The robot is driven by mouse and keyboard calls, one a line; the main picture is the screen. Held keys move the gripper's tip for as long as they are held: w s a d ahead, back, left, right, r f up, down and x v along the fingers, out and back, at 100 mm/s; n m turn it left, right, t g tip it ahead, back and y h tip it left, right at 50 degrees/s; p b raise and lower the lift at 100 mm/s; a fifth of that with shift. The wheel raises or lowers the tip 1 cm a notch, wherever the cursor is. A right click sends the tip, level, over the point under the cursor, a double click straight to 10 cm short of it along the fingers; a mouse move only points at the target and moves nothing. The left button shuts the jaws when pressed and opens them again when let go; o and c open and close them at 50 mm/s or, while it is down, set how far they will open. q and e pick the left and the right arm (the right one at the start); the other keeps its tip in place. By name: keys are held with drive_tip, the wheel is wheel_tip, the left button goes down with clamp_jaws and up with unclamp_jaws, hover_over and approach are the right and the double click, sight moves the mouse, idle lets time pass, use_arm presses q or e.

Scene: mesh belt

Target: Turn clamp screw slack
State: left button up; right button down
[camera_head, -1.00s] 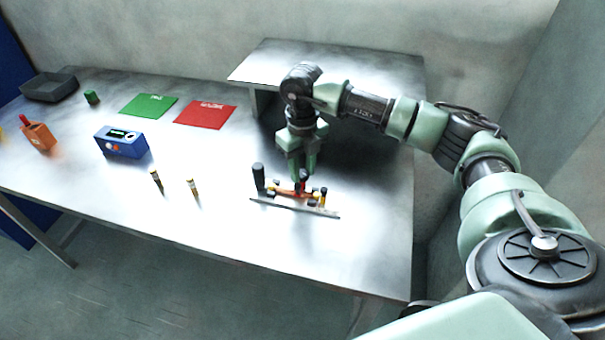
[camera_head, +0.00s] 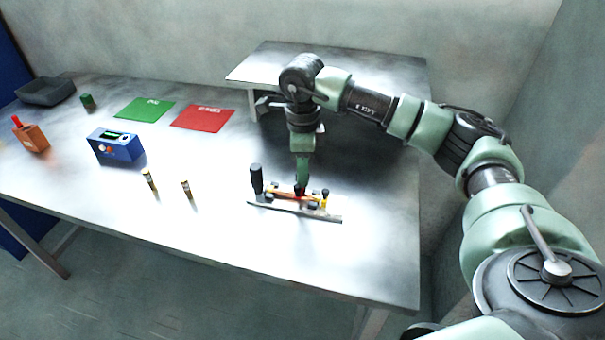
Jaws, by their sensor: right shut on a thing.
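The clamp fixture is a flat grey metal base (camera_head: 322,215) on the table, with an orange-red bar (camera_head: 283,192) and small black and yellow parts on it. A tall black handle (camera_head: 256,180) stands upright at its left end. My right gripper (camera_head: 301,185) points straight down over the middle of the fixture, its fingers seen edge-on. It is shut on a small dark screw head at the bar; the fingers mostly hide the screw. A small yellow and black part (camera_head: 325,198) stands just right of the fingers. My left gripper is out of view.
A blue meter (camera_head: 117,146), green mat (camera_head: 145,109), red mat (camera_head: 203,118), orange holder (camera_head: 32,138) and dark tray (camera_head: 46,92) lie farther left. A raised shelf (camera_head: 268,68) stands behind my right arm.

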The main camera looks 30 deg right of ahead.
drive_tip(key=n+b, duration=0.2)
drive_tip(key=n, duration=0.4)
drive_tip(key=n+b, duration=0.1)
drive_tip(key=n, duration=0.4)
drive_tip(key=shift+n, duration=0.4)
idle(0.3)
drive_tip(key=c, duration=1.1)
unclamp_jaws()
drive_tip(key=shift+o, duration=0.2)
wheel_tip(320, 180, up, 8)
drive_tip(key=shift+b, duration=0.4)
